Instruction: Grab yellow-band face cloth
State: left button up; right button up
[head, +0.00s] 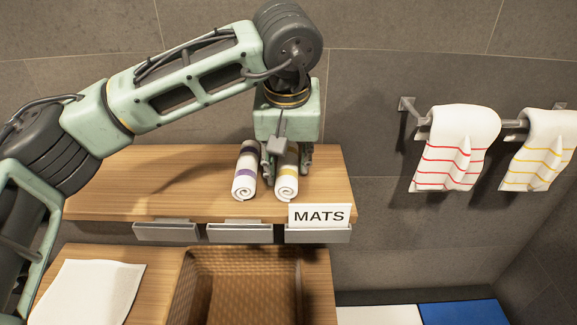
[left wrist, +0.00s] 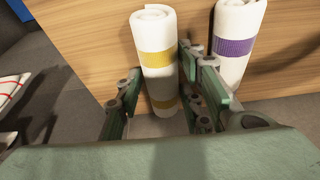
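The yellow-band face cloth (head: 288,186) is a white roll with a yellow band, lying on the wooden shelf (head: 120,190) behind the MATS sign. In the left wrist view the same yellow-band cloth (left wrist: 155,55) lies between the fingers. My left gripper (head: 287,165) is down over it, one finger on each side, with the fingers spread about the width of the roll. Firm contact on both sides cannot be made out. A purple-band cloth roll (head: 245,172) lies close beside it on the left; it also shows in the left wrist view (left wrist: 236,45). My right gripper is not in view.
The MATS sign (head: 319,216) stands at the shelf's front edge, right by the roll. A wicker basket (head: 292,262) and a white folded cloth (head: 93,290) are on the lower surface. Striped towels (head: 456,150) hang from a wall rail at right.

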pick_arm(q)
jog(key=shift+c, duration=0.9)
jog(key=shift+r, duration=0.15)
